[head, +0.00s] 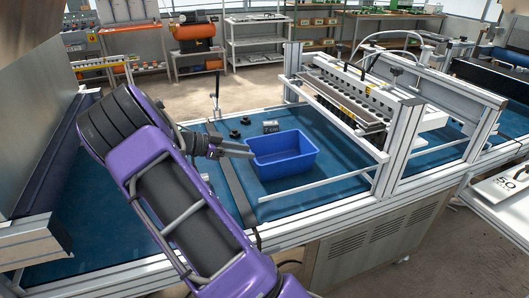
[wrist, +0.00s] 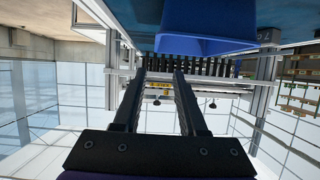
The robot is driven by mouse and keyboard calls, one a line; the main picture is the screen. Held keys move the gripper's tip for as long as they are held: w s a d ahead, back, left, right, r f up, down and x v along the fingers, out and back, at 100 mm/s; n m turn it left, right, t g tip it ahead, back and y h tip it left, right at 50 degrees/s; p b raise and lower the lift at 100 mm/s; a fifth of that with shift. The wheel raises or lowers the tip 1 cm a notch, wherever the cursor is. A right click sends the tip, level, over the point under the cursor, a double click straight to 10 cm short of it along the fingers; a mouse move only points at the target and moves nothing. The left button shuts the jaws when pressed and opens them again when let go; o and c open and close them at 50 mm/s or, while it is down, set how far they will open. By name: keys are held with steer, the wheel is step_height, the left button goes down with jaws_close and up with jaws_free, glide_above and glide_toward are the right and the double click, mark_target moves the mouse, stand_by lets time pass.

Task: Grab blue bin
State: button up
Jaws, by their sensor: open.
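The blue bin (head: 285,160) is an open-topped rectangular box standing upright on the blue work surface of the seeder in the head view. It also shows at the top of the wrist view (wrist: 205,45), which looks upside down. My gripper (head: 250,152) is just left of the bin, close to its left wall at about rim height. In the wrist view, its two fingers (wrist: 162,78) are apart with nothing between them. I cannot tell whether a fingertip touches the bin.
The seeder frame (head: 390,145) with its row of nozzles stands right of the bin. A metal rail (head: 318,187) runs in front of it. Small black knobs (head: 235,133) and a grey box (head: 270,126) sit behind it. A dark strap (head: 238,185) crosses the blue surface to the left.

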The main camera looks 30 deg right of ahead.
glide_toward(290, 162)
steer(key=s+d, duration=0.1)
steer(key=d, duration=0.3)
steer(key=shift+w+f+p+x, duration=0.1)
steer(key=shift+f+p+x, duration=0.15)
steer(key=shift+x, duration=1.2)
steer(key=shift+w+f+p+x, duration=0.1)
steer(key=shift+f+p+x, duration=0.1)
steer(key=shift+x, duration=1.25)
steer(key=shift+a, duration=0.1)
jaws_close()
steer(key=shift+s, duration=0.1)
